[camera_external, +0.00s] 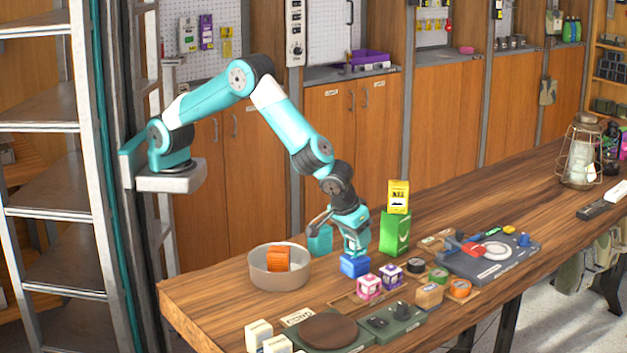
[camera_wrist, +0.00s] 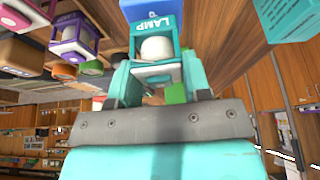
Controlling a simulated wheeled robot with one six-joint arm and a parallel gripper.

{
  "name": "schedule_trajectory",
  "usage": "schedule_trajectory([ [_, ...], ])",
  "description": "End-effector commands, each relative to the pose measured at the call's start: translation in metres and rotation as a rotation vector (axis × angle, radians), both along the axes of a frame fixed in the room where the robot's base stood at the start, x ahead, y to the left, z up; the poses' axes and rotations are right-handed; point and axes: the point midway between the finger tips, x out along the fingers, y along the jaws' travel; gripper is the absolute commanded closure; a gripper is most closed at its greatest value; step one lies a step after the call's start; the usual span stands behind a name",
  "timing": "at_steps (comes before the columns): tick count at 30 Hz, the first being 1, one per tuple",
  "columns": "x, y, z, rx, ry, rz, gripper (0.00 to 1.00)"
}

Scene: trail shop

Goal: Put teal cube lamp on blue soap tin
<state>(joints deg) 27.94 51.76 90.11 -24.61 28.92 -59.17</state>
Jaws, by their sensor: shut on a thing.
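My gripper (camera_wrist: 152,80) points down at the workbench and is shut on the teal cube lamp (camera_wrist: 158,70). The lamp has a teal frame, a white globe and a "LAMP" label, and sits between the teal fingers. The blue soap tin (camera_external: 354,265) stands on the bench directly below my gripper (camera_external: 356,250) in the external view. In the wrist view, the blue tin (camera_wrist: 143,9) shows just past the lamp's far end. The lamp is mostly hidden by the fingers in the external view. I cannot tell whether lamp and tin touch.
A green packet (camera_external: 395,232) with a yellow box (camera_external: 398,197) on top stands close right. Pink (camera_external: 369,287) and purple (camera_external: 391,274) cube lamps stand in front. A round bowl (camera_external: 265,275) holding an orange item (camera_external: 278,258) is left. Bare wood separates bowl and tin.

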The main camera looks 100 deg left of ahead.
Motion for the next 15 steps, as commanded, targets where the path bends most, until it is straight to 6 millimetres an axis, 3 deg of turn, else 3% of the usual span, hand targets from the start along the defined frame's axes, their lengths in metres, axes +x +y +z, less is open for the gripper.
schedule_trajectory([
  [12,0.0003,-0.0001,-0.0120,-0.001,-0.002,0.000,0.81],
  [13,0.0003,-0.0001,-0.0119,0.000,-0.002,0.001,0.53],
  [15,0.0003,-0.0001,-0.0108,0.000,-0.002,0.001,0.37],
])
